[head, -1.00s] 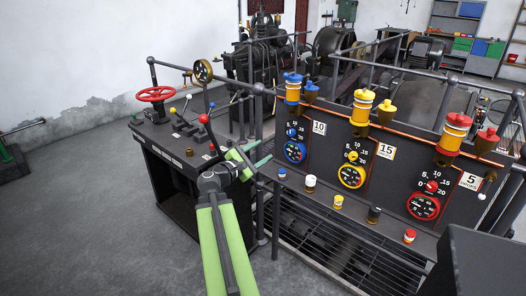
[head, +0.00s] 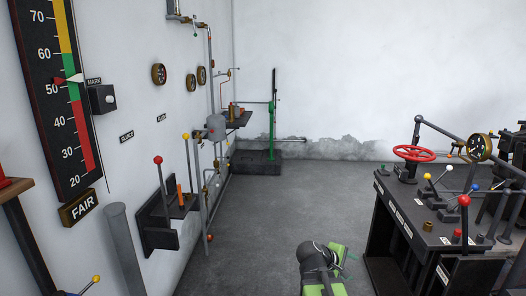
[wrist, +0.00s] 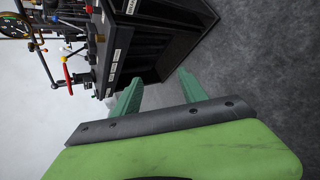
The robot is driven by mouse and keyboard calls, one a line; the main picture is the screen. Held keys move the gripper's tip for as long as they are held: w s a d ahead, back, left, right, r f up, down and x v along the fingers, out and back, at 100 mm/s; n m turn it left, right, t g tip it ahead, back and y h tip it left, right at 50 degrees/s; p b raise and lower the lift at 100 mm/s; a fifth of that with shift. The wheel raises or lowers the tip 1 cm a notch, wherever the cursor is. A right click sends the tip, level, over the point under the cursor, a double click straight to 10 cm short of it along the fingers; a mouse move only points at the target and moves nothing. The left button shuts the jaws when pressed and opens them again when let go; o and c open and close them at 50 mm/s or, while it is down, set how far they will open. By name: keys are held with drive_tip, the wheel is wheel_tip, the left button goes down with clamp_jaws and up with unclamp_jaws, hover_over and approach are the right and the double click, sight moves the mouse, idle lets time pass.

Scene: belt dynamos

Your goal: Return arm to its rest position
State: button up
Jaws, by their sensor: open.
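In the wrist view my gripper (wrist: 160,84) points its two green fingers apart, with nothing between them. Bare grey floor and the dark bench lie beyond the fingers. In the head view my gripper (head: 346,258) is low at the bottom edge, left of the dark control bench (head: 400,222) and apart from it. Its green palm shows there beside my dark wrist joint, and the fingers are small and partly hidden. Most of my arm is below the picture.
The bench carries a red handwheel (head: 414,154) and several ball-topped levers. A wall bracket (head: 160,222) with levers and a gauge board (head: 58,90) stand at left. A green stand (head: 271,130) is at the back. The floor (head: 290,200) between is clear.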

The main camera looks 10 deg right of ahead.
drive_tip(key=s+a+f+m+g+y, duration=0.1)
drive_tip(key=s+a+f+m+y, duration=0.15)
drive_tip(key=a, duration=0.55)
drive_tip(key=s+a+f+m+g+y, duration=0.1)
drive_tip(key=s+a+f+m+y, duration=0.2)
drive_tip(key=a, duration=0.6)
drive_tip(key=s+a+f+m+g+y, duration=0.1)
drive_tip(key=a+f+m+y, duration=0.1)
drive_tip(key=a+f+y, duration=0.45)
wheel_tip(320, 180, up, 15)
drive_tip(key=a+h+p, duration=0.1)
drive_tip(key=h+p, duration=0.1)
drive_tip(key=p, duration=1)
drive_tip(key=shift+a, duration=0.2)
drive_tip(key=shift+w+m, duration=0.1)
drive_tip(key=shift+m, duration=0.15)
drive_tip(key=shift+c, duration=0.2)
